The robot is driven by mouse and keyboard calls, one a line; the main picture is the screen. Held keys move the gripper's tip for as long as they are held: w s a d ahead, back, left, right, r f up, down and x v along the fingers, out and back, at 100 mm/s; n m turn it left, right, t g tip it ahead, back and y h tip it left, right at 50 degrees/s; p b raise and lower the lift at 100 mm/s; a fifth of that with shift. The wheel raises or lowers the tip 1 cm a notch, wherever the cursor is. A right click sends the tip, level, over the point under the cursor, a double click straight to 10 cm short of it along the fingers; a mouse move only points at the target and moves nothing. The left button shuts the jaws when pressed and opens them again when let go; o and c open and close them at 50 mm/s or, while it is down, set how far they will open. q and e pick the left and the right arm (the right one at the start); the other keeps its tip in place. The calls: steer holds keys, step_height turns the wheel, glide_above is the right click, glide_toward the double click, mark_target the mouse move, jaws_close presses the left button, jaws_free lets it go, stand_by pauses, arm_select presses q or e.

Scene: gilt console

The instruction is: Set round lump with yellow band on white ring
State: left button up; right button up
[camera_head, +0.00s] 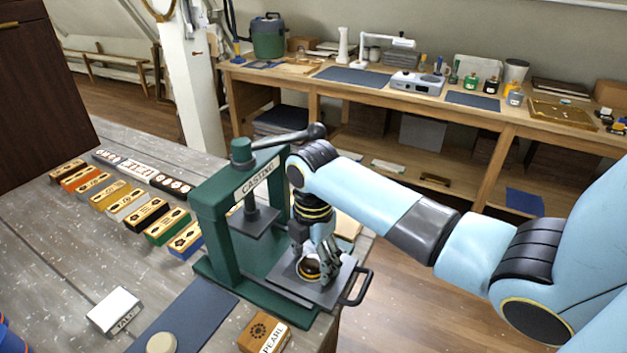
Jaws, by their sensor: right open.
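A round dark lump with a yellow band (307,271) sits on the grey sliding plate (318,292) of the green casting press (215,222). A pale patch of the white ring (288,269) shows around and under the lump; the gripper partly hides it, so I cannot tell if the lump is exactly centred. My right gripper (318,277) points down at the lump with its fingers open, close beside it. I cannot tell whether a finger touches it. My left gripper is not in view.
The press lever (290,138) and plate handle (358,286) are near my right arm. Several labelled blocks (127,198) line the table's left. A talc block (114,310), blue mat (200,312), pale round piece (161,343) and pearl block (264,333) lie in front.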

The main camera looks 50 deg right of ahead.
mark_target(314, 261)
step_height(314, 261, up, 12)
steer(key=b, duration=0.1)
steer(key=shift+r, duration=0.15)
stand_by(0.7)
